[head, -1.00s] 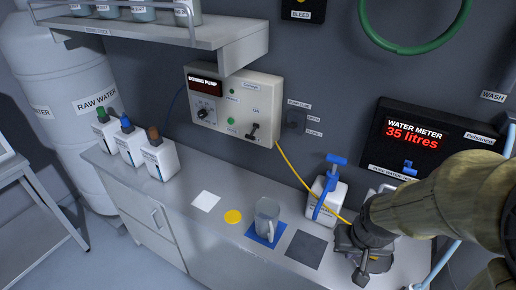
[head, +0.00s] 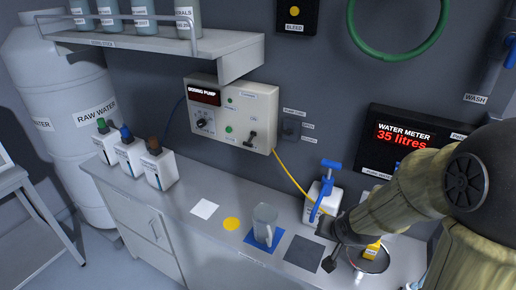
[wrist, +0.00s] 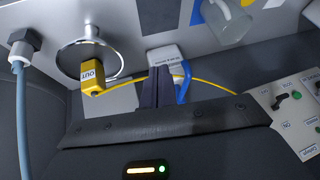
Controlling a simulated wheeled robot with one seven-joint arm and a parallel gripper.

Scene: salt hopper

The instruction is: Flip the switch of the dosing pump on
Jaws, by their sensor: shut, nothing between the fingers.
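The dosing pump (head: 232,112) is a pale box on the grey wall with a dark display, a knob and green lamps. Its black lever switch (head: 251,138) sits at the lower right of the box; its position is too small to tell. My gripper (head: 328,264) is low over the counter, right of and well apart from the pump. In the wrist view my gripper (wrist: 163,72) is shut and empty.
A blue-topped pump bottle (head: 325,192) stands between my gripper and the wall, with a yellow hose (head: 290,178) running to the dosing pump. A clear jug (head: 264,222) stands on a blue mat. A yellow OUT piece (wrist: 93,70) is near my gripper. The shelf (head: 230,55) overhangs above.

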